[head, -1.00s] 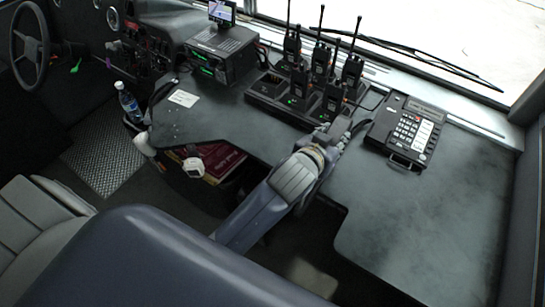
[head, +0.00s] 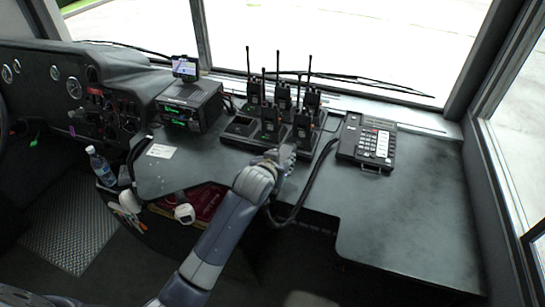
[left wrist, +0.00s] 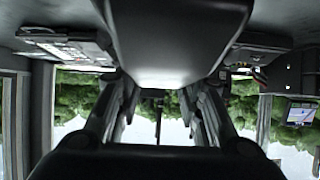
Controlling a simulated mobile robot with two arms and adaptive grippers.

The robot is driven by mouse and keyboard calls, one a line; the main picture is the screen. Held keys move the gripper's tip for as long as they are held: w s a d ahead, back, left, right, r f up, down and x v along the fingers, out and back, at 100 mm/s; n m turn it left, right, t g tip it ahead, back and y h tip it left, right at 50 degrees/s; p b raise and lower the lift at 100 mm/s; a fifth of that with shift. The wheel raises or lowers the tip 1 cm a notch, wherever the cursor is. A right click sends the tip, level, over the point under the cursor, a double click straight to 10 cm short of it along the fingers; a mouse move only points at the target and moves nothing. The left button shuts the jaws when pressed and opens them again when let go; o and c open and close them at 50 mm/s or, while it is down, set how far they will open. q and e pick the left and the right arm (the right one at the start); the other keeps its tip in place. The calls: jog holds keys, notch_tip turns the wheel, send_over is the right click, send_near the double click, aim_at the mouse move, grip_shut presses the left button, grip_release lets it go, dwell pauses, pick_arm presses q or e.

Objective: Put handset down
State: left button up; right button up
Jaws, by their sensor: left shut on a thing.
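The black desk phone (head: 367,143) sits on the grey desk, right of the radio charger. My left gripper (head: 286,153) is in front of the charger, left of the phone and apart from it. It is shut on a dark thing, likely the handset, mostly hidden behind the gripper in the head view. In the left wrist view a large dark smooth body (left wrist: 165,45), apparently the handset, fills the top middle between the fingers (left wrist: 160,110). A black cord (head: 310,178) hangs in a loop from the phone side past the desk's front edge to my gripper. My right gripper does not show.
The charger (head: 237,138) holds several upright radios with tall antennas just behind my gripper. A radio console (head: 188,108) with a small screen stands further left. The desk right of and before the phone (head: 410,215) is clear. A windshield closes the back.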

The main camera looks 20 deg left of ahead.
pick_arm(q)
jog(key=shift+w+a+f+p, duration=0.3)
jog(key=shift+w+a+f, duration=0.7)
jog(key=shift+w, duration=0.2)
jog(key=shift+w+a+f+p, duration=0.3)
jog(key=shift+w+a+f, duration=0.65)
jog(key=shift+w, duration=0.2)
jog(key=shift+f, duration=0.3)
jog(key=o, duration=1.2)
jog(key=shift+f, duration=0.1)
